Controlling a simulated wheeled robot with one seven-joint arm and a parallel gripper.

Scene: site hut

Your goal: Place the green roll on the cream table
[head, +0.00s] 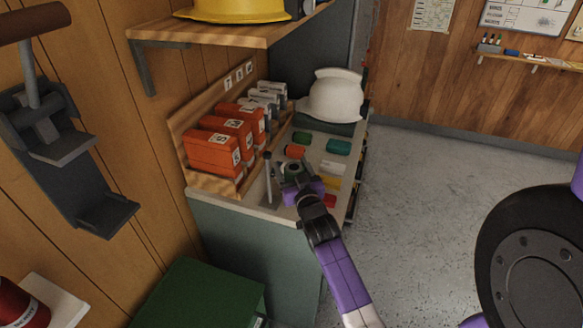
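My gripper (292,172) is over the front part of a cabinet's pale, cream-looking top (250,205). A small dark grey-green round piece with a hole shows at its fingertips. I cannot tell whether it is a roll or part of the gripper, nor whether the fingers are shut. No separate cream table is clear in view.
Orange boxes (215,150) and grey boxes (267,97) stand in a wooden rack on the left. A dark upright rod (268,175) stands close left of my gripper. A white helmet (333,97) sits behind. Red, white and yellow pieces lie nearby. A shelf (225,32) overhangs.

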